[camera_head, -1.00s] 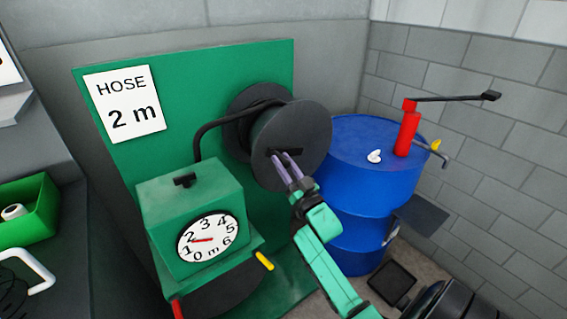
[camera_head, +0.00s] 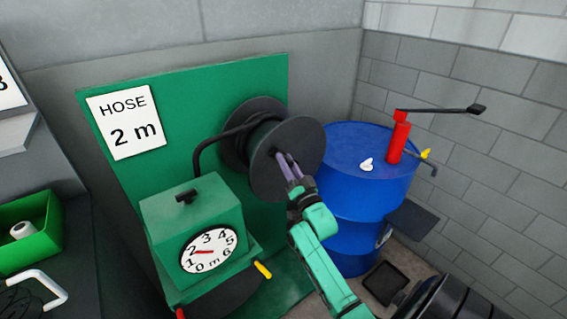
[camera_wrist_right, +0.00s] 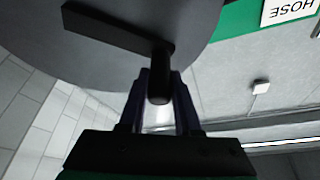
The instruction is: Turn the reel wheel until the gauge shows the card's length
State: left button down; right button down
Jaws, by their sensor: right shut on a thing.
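The reel wheel (camera_head: 302,139) is a dark grey disc on the green back panel, with a crank on its front. In the right wrist view, the crank arm (camera_wrist_right: 108,27) ends in a dark round handle (camera_wrist_right: 160,78). My right gripper (camera_head: 284,160) is shut on this handle, one finger on each side. The gauge (camera_head: 211,262) is a white dial on a green box, with digits and an "m". Its red needle points left, at or close to the 2. The card (camera_head: 128,121) reads "HOSE 2 m". My left gripper is not in view.
A blue drum (camera_head: 345,205) with a red pump (camera_head: 400,138) and long lever stands right of the wheel. A black hose (camera_head: 205,143) runs from reel to gauge box. A green bin (camera_head: 45,222) holds a white roll at left.

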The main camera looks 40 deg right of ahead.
jog(key=c, duration=0.6)
grip_release()
jog(key=shift+s+f, duration=0.1)
jog(key=shift+s, duration=0.05)
jog(key=b+v, duration=0.4)
jog(key=v, duration=1)
jog(key=shift+s, duration=0.15)
